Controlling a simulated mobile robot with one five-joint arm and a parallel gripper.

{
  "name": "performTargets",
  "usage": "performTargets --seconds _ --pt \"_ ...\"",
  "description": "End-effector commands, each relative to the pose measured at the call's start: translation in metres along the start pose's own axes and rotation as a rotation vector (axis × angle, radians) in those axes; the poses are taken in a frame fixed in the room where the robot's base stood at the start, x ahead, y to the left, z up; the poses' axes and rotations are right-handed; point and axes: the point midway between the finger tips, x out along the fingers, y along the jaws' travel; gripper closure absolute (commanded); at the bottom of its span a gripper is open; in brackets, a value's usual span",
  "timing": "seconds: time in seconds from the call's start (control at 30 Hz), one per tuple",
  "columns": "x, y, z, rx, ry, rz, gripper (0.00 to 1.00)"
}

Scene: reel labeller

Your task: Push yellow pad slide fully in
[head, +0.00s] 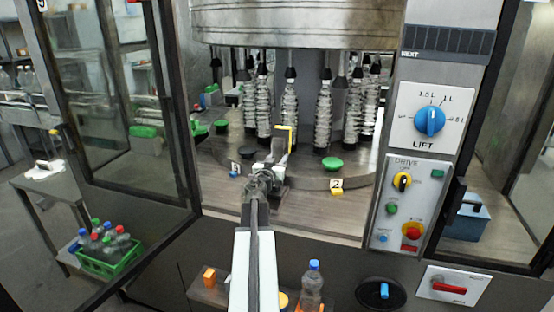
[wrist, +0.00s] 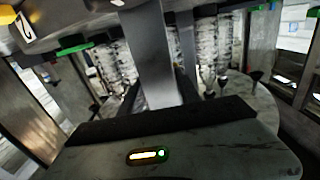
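A pad with a yellow edge (head: 291,137) stands upright on a dark slide on the machine's deck in the head view. A yellow piece (wrist: 7,15) shows in the top left corner of the wrist view beside a plate marked 2. My gripper (head: 265,178) is at the deck, just in front and left of the upright pad; I cannot tell if it touches. Its fingers are too small and partly hidden to read. How far in the slide sits is not clear.
A green cap (head: 332,163) lies on the round deck, with clear bottles (head: 324,115) hanging behind. A blue piece (head: 234,174) is by plate 1. The control panel (head: 405,200) is to the right, an open glass door (head: 110,100) to the left.

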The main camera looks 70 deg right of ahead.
Motion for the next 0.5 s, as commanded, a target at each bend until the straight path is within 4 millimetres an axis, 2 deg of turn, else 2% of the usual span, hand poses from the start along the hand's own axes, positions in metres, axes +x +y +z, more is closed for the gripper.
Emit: performTargets --seconds 0.03,0.1,0.33,0.5 --pt "0.000 0.000 0.000 0.000 0.000 0.001 0.83" --pt "0.000 0.000 0.000 0.000 0.000 0.001 1.00" --pt "0.004 -0.001 0.000 0.000 0.000 0.001 1.00" --pt "0.028 -0.001 0.000 0.000 0.000 0.001 1.00"
